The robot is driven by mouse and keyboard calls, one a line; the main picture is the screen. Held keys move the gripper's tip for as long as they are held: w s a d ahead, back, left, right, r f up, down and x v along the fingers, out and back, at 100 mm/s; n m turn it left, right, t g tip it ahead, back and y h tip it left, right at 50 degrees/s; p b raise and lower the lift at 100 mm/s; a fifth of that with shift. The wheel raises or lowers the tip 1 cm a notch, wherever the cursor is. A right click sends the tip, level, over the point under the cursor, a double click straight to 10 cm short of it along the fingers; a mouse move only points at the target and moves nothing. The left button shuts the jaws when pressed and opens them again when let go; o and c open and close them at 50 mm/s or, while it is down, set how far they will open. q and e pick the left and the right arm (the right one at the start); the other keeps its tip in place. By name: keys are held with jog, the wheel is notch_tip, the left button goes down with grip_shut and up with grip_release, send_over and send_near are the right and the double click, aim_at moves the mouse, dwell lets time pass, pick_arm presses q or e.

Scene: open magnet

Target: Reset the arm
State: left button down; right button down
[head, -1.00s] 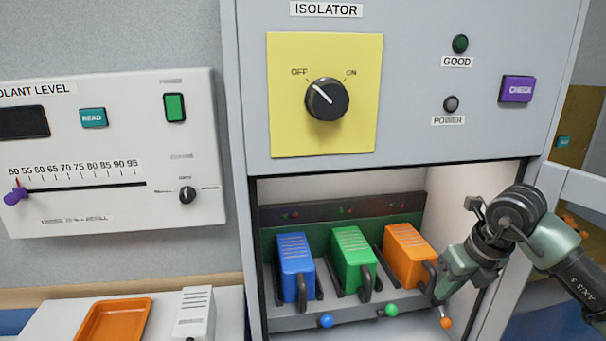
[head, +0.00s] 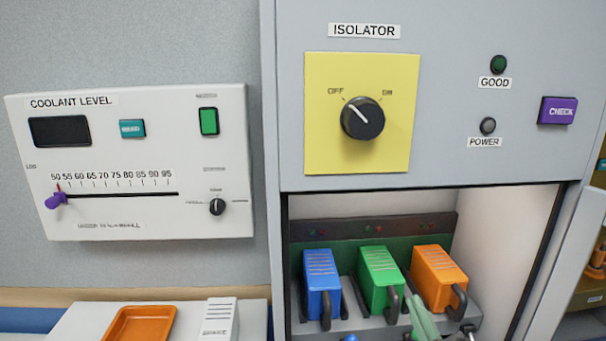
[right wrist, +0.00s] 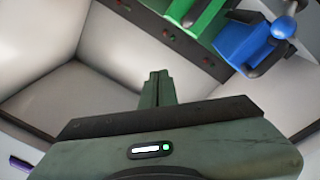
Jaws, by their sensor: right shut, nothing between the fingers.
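My right gripper (head: 424,318) shows at the bottom edge of the head view, in front of the open bay, below the green and orange modules. In the right wrist view its fingers (right wrist: 158,88) lie together, with nothing between them. The blue module (head: 322,284), green module (head: 381,278) and orange module (head: 439,276) sit side by side in the bay, each with a dark handle. The green and blue modules also show at the top of the right wrist view. My left gripper is not in view.
The isolator panel above has a black knob (head: 362,118) pointing towards OFF, a purple CHECK button (head: 557,110) and two dark lamps. The coolant panel (head: 135,215) hangs at left. An orange tray (head: 112,337) lies below it. The cabinet door (head: 575,250) stands open at right.

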jog(key=s+d+f+m+g+h, duration=0.1)
jog(key=s+d+f+m+g, duration=0.15)
jog(key=s+f+g, duration=0.4)
jog(key=s+d+f+m+g+h, duration=0.1)
jog(key=s+f+m+g+h, duration=0.15)
jog(key=f, duration=0.75)
jog(key=s+a+f+m+g+y, duration=0.1)
jog(key=s+a+f+g, duration=0.1)
jog(key=s+f+g, duration=0.5)
jog(key=s+a+f+m+y, duration=0.15)
jog(key=s+f, duration=0.25)
jog(key=s, duration=0.7)
notch_tip(320, 180, down, 26)
jog(key=s+f+g, duration=0.1)
jog(key=s, duration=0.1)
jog(key=s+d+f+g, duration=0.1)
jog(key=s+d+f, duration=0.1)
jog(key=s+f, duration=1.2)
jog(key=shift+s+d+f+n+g, duration=0.25)
jog(key=shift+s+d+n, duration=0.2)
jog(key=shift+s, duration=0.6)
